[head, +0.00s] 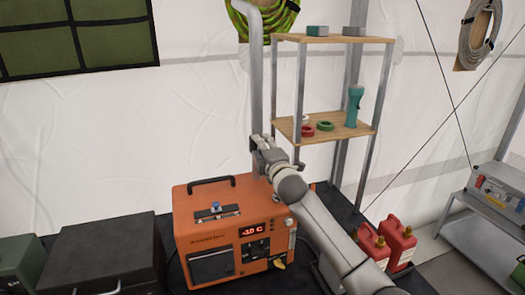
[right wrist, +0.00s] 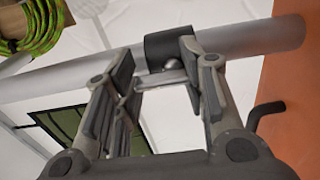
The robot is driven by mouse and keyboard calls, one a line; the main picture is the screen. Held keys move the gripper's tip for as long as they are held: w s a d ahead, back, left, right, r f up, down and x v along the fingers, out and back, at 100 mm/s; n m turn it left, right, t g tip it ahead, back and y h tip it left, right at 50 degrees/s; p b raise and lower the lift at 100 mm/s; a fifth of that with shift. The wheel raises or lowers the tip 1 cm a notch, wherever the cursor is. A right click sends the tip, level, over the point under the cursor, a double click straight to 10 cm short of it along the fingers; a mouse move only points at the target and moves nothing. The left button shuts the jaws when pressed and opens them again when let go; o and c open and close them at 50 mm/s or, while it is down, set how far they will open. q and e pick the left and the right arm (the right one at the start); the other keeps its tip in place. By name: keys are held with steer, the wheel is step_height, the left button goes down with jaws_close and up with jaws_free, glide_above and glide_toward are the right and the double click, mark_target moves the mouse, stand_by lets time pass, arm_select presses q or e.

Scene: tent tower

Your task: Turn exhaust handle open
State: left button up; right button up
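The grey exhaust pipe (head: 256,85) rises behind the orange heater box (head: 232,225) and bends at the top. In the right wrist view the pipe (right wrist: 255,38) crosses the picture with a black collar (right wrist: 168,45) around it. A small metal exhaust handle (right wrist: 163,78) sticks out at the collar. My right gripper (head: 262,147) is at the pipe just above the box. In the right wrist view its fingers (right wrist: 155,85) are apart, with the handle between them; I cannot tell whether a finger touches it. My left gripper is not in view.
A shelf (head: 340,125) with a teal flashlight (head: 354,105) and tape rolls stands behind my right arm. Red jugs (head: 398,240) stand to the right. A dark case (head: 108,255) lies left of the box. A side table (head: 485,210) is at far right.

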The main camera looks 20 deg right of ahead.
steer(key=o, duration=0.8)
steer(key=shift+w+f, duration=0.3)
steer(key=shift+f, duration=0.35)
steer(key=shift+s, duration=0.25)
steer(key=s, duration=1.2)
steer(key=shift+d+r, duration=0.1)
steer(key=shift+d, duration=0.15)
steer(key=shift+w, duration=0.1)
